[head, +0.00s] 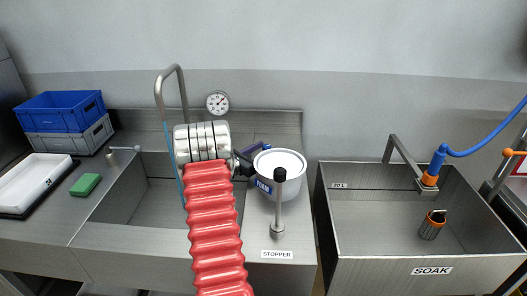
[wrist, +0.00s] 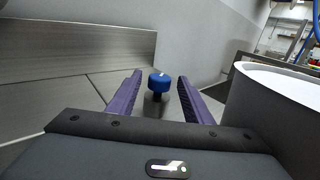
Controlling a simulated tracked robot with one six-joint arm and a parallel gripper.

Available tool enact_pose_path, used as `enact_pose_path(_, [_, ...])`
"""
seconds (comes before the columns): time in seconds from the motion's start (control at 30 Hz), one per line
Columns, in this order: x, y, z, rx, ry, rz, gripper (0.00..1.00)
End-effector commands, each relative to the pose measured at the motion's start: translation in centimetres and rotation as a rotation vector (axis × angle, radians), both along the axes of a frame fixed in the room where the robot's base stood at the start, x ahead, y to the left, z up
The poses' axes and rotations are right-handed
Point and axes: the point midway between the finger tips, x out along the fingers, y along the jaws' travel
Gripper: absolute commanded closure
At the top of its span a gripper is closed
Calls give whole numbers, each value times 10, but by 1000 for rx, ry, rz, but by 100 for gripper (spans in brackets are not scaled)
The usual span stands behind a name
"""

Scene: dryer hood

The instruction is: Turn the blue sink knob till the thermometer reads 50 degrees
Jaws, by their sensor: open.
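The blue sink knob (wrist: 159,83) stands ahead of my gripper (wrist: 160,95) in the wrist view, between the two purple fingers and a little beyond or level with their tips. The fingers are apart and a gap shows on each side of the knob. A white mark shows on the knob's top. In the head view my gripper (head: 254,151) is over the back of the counter, beside the white bucket, and the knob is hidden there. The round thermometer dial (head: 218,103) is on the back wall above the sink; its reading is too small to tell.
A white bucket (head: 283,163) stands close to the right of my gripper. An upright stopper post (head: 279,200) is in front of it. The sink basin (head: 130,200) is to the left, with a tall bent pipe (head: 159,92). The soak tank (head: 385,240) is at the right.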

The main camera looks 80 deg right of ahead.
Motion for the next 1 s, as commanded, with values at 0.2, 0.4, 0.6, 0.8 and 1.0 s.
enact_pose_path(0.2, [10,17,0,0,1,3,54])
enact_pose_path(0.4, [26,47,0,0,0,3,54])
enact_pose_path(0.6, [42,78,0,0,1,3,54])
enact_pose_path(0.8, [57,106,-1,0,0,3,54])
enact_pose_path(1.0, [63,120,-1,-1,0,0,54])
